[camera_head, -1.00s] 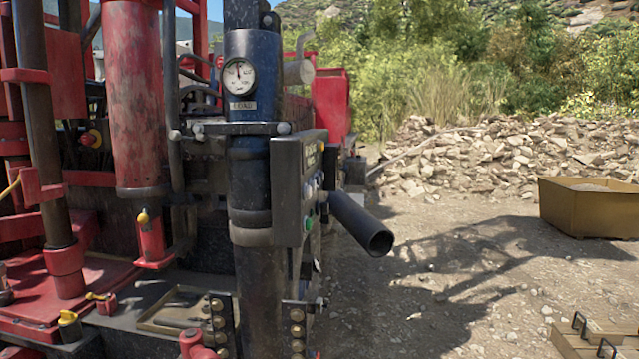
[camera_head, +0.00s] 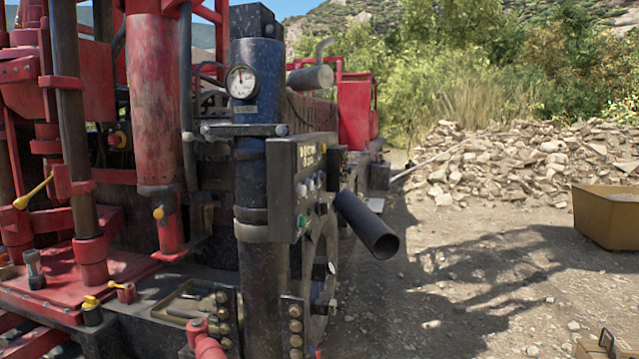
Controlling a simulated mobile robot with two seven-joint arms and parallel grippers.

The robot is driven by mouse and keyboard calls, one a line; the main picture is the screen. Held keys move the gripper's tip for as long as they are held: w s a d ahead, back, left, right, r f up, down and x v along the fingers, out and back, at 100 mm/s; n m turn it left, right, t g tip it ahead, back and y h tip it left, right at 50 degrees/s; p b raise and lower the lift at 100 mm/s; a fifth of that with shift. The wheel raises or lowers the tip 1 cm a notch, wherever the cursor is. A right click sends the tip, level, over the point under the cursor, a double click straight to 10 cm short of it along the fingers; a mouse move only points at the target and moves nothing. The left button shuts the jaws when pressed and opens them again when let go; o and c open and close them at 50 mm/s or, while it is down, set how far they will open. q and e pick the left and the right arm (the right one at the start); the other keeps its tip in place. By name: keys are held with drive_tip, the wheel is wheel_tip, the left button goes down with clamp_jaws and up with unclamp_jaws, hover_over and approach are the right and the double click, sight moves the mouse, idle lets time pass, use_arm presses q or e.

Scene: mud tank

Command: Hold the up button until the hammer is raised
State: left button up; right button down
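A dark control box (camera_head: 306,188) is mounted on the thick black column of the red drilling rig. Its button face is seen at a steep angle. A green button (camera_head: 302,222) sits low on that face, with pale and dark knobs above it. I cannot tell which one is the up button. A tall worn red cylinder (camera_head: 152,100) stands left of the box; I cannot tell whether it is the hammer. Neither of my grippers is in view.
A black pipe (camera_head: 366,226) sticks out to the right just below the box. A round gauge (camera_head: 241,82) is on the column above. A yellow bin (camera_head: 608,218) stands at the right edge, before a rubble pile (camera_head: 530,165). Dirt ground between is open.

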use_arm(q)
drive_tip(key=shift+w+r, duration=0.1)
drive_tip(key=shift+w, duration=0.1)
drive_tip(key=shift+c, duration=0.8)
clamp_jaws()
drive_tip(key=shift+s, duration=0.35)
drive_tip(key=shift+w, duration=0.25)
